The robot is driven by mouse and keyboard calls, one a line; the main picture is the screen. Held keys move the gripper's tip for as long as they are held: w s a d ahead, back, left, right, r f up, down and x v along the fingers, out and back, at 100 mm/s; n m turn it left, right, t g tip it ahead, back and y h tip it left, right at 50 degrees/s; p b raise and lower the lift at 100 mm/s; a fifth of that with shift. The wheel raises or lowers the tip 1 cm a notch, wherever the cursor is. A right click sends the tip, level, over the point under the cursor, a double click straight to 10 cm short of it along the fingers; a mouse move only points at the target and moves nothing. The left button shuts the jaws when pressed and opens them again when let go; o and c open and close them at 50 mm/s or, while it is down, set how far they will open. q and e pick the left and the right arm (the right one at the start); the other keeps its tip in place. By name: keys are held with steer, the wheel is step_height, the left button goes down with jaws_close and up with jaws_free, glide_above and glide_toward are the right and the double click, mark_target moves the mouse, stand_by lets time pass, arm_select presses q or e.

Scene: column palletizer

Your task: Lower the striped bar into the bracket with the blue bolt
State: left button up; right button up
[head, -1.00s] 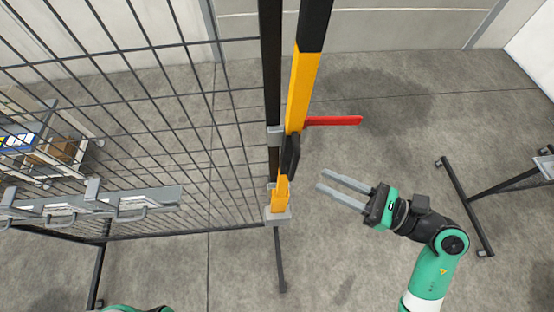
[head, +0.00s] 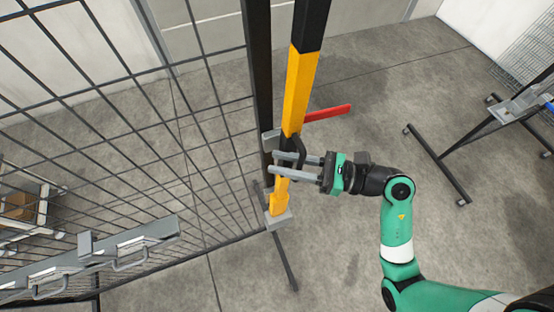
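The striped bar (head: 297,88), black and yellow, stands upright and slightly tilted beside the black fence post. Its lower end meets a grey bracket (head: 278,221). A black handle (head: 301,146) sticks out from the bar's lower part. My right gripper (head: 272,162) has its two grey fingers reaching across the bar at handle height, with a gap between them. The fingers partly cover the handle and the bar; I cannot tell whether they touch. A small blue piece (head: 549,106) shows at the right edge; I cannot tell whether it is the bolt. My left gripper is out of view.
A red lever (head: 328,113) juts right from the post above my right gripper. The mesh fence (head: 185,130) fills the left, with a grey rail (head: 150,243) carrying loops in front. A black wheeled stand (head: 440,165) is at right. The floor between is clear.

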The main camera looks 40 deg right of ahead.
jaws_close()
stand_by(1.3)
